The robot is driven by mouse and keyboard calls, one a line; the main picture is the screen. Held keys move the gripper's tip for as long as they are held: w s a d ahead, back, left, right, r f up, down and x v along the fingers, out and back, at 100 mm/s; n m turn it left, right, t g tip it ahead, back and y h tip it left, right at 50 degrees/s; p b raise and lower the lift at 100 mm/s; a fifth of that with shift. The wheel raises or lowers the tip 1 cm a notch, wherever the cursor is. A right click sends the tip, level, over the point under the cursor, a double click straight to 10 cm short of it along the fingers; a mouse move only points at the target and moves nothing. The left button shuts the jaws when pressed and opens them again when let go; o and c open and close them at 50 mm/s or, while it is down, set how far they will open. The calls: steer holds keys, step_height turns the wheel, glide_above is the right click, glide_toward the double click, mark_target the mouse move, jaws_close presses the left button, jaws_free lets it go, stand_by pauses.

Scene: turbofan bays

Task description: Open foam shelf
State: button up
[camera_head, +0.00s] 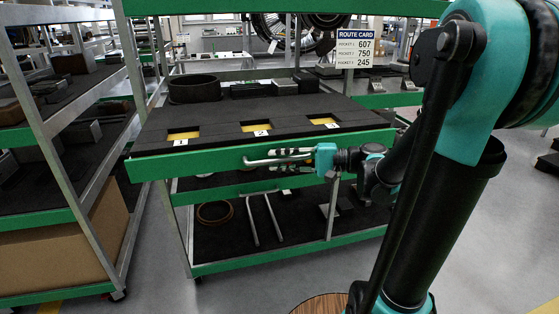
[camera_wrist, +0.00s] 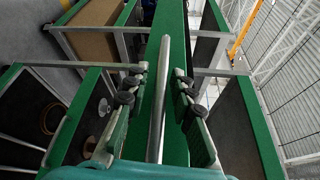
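The foam shelf (camera_head: 215,143) is a black foam top with yellow pockets numbered 1, 2 and 3 and a green front panel (camera_head: 215,160). The panel stands in front of the rack posts; I cannot tell how far out the shelf is. A silver bar handle (camera_head: 262,162) runs along the panel. My gripper (camera_head: 283,158) is at the handle, reaching from the right. In the wrist view, the handle (camera_wrist: 160,105) passes between the two fingers of my gripper (camera_wrist: 160,78), with a visible gap on each side. The fingers are open.
A route card (camera_head: 355,48) reads 607, 750, 245. A black ring-shaped bin (camera_head: 194,88) stands behind the foam. The lower shelf (camera_head: 285,255) holds a ring and metal rods. Another rack (camera_head: 70,150) is close on the left. A round wooden top (camera_head: 320,304) is near the bottom edge.

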steer(key=shift+o, duration=0.2)
steer(key=s+d, duration=0.1)
steer(key=d, duration=1.1)
steer(key=shift+s+r, duration=0.15)
steer(key=shift+r, duration=0.3)
steer(key=s+a+f+h, duration=0.15)
steer(key=f+h, duration=0.25)
steer(key=f, duration=0.4)
steer(key=s+a+f+h, duration=0.1)
steer(key=s+f+h, duration=0.25)
steer(key=f, duration=0.35)
steer(key=s+d+f+n+t+h, duration=0.2)
steer(key=d+f+n+h, duration=0.1)
steer(key=d+f+h, duration=0.6)
steer(key=shift+d+f+h, duration=0.15)
steer(key=shift+d+h, duration=0.2)
steer(key=shift+d, duration=0.55)
